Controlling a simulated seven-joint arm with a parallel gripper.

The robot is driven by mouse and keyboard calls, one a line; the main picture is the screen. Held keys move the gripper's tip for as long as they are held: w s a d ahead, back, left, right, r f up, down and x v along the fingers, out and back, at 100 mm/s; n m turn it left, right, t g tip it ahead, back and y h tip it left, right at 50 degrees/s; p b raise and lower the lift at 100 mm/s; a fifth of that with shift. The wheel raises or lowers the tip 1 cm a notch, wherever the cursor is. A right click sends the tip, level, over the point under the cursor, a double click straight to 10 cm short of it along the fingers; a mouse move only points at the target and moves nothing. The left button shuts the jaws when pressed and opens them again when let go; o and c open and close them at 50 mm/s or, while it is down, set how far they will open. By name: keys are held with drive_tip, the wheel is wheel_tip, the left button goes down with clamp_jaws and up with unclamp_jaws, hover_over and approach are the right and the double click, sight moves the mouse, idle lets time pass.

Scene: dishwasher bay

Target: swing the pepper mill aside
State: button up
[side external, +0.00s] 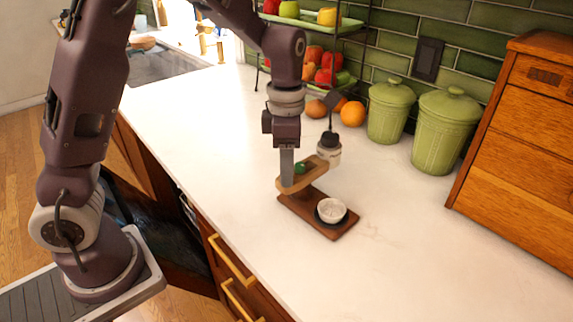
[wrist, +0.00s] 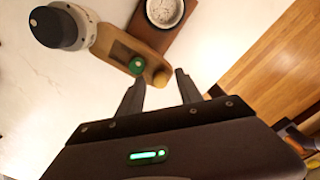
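The pepper mill (side external: 329,148), white with a black top, sits at the right end of a wooden swing arm (side external: 312,172). It also shows in the wrist view (wrist: 75,25) at upper left. The swing arm carries a green knob (wrist: 137,65) and lies over a dark wooden base board (side external: 292,203). A small white bowl (side external: 331,210) stands on the board's near end. My gripper (side external: 287,184) is at the swing arm's left end, away from the mill. In the wrist view my gripper (wrist: 161,77) is open, with that rounded end between or just beyond its fingertips; contact is unclear.
Two green canisters (side external: 390,110) (side external: 445,130) and an orange (side external: 352,113) stand behind, near a fruit rack (side external: 322,25). A wooden cabinet (side external: 520,140) is at right. The white counter (side external: 420,250) is clear in front and to the right.

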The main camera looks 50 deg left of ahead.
wheel_tip(320, 180, up, 7)
drive_tip(key=shift+r, duration=0.1)
idle(0.4)
drive_tip(key=s+r+m+t, duration=0.2)
drive_tip(key=s+m, duration=0.9)
drive_tip(key=m, duration=0.3)
drive_tip(key=s+r+m+t, duration=0.2)
drive_tip(key=s+m+t, duration=0.1)
drive_tip(key=s+m, duration=0.7)
drive_tip(key=m, duration=0.3)
drive_tip(key=shift+s+d+r+m+t, duration=0.2)
drive_tip(key=shift+s+d+m+t, duration=0.1)
drive_tip(key=shift+s+m, duration=0.1)
